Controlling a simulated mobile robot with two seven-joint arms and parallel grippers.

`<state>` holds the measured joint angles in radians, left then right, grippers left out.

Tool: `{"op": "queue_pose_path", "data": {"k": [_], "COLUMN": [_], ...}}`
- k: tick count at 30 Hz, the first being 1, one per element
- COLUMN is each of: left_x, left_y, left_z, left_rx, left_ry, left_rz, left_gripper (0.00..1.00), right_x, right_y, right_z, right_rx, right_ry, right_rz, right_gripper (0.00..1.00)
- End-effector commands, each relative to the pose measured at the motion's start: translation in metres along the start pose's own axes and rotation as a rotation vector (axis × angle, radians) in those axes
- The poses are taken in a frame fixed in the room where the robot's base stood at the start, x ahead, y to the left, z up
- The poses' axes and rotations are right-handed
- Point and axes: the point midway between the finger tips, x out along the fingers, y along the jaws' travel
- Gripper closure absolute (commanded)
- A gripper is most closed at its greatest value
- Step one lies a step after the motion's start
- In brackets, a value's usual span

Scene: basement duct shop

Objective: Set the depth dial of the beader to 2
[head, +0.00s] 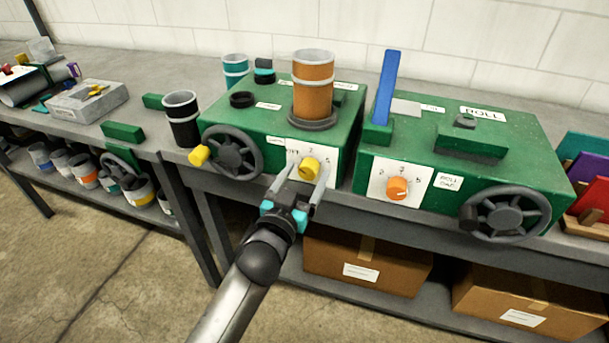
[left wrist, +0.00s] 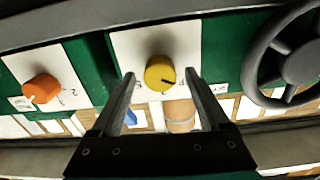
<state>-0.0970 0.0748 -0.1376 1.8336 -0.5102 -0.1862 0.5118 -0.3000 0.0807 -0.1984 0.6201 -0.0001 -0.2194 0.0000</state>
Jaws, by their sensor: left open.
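The left green machine carries a yellow dial (head: 309,167) on a white number plate (head: 293,149); I take it as the beader, since the right machine is labelled ROLL. My left gripper (head: 306,177) is open at this dial, its fingers to either side. In the left wrist view the yellow dial (left wrist: 159,73) sits between the spread fingertips of the left gripper (left wrist: 160,78), with gaps visible. A dark pointer line on the dial slants to the lower right there. I cannot read which number it meets. My right gripper is not in view.
A dark handwheel (head: 233,153) with a yellow handle is left of the dial. The right green machine (head: 540,150) has an orange dial (head: 397,188) and another handwheel (head: 505,213). An orange cylinder (head: 313,85) stands on the left machine. Cardboard boxes (head: 368,262) sit below.

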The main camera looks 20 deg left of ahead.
Motion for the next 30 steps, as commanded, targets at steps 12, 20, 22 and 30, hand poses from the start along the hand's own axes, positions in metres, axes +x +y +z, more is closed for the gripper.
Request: {"op": "queue_pose_path", "data": {"k": [12, 20, 22, 30], "left_x": [-0.0003, -0.0004, -0.0004, -0.0004], "left_y": [-0.0001, 0.0, 0.0, 0.0002], "left_z": [-0.0002, -0.0002, -0.0002, -0.0003], "left_rx": [0.001, 0.0, 0.0, 0.005], "left_ry": [0.001, 0.001, 0.001, 0.001], "left_rz": [0.0, 0.0, 0.0, 0.001], "left_gripper": [0.56, 0.85, 0.93, 1.0], "right_x": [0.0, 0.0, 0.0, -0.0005], "right_y": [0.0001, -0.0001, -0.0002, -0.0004], "right_z": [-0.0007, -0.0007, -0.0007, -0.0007], "right_rx": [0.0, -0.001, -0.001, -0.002], "right_ry": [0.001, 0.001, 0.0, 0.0], "right_rz": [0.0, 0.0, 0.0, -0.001], "right_gripper": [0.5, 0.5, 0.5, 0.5]}}
